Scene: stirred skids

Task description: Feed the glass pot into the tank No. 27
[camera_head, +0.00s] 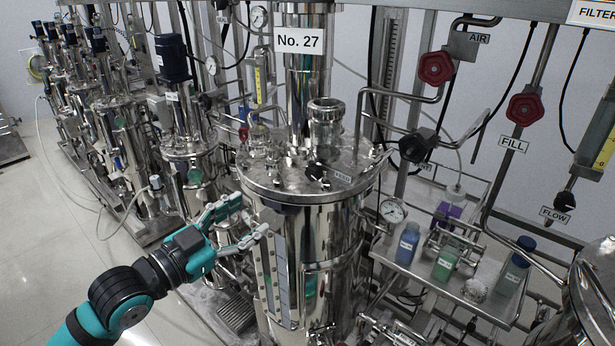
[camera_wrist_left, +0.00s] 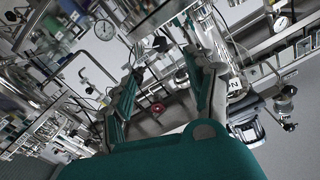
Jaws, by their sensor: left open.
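Tank No. 27 (camera_head: 335,225) is a shiny upright steel vessel in the middle of the head view, with its number plate (camera_head: 299,40) above the lid. A short steel neck (camera_head: 325,130) stands on the lid. My left gripper (camera_head: 250,215) is open and empty, at the tank's front left side just below the lid rim. Its open fingers also show in the left wrist view (camera_wrist_left: 165,75). I cannot pick out the glass pot for sure; a small clear glass-like piece (camera_head: 258,134) shows at the back left of the lid. My right gripper is not in view.
A steel shelf (camera_head: 470,290) at the right holds a blue bottle (camera_head: 408,243), a green bottle (camera_head: 445,263), a blue-capped bottle (camera_head: 514,268) and a purple flask (camera_head: 450,208). Pipes and red valves (camera_head: 436,68) hang above it. Several similar tanks line the left; the floor (camera_head: 60,240) there is clear.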

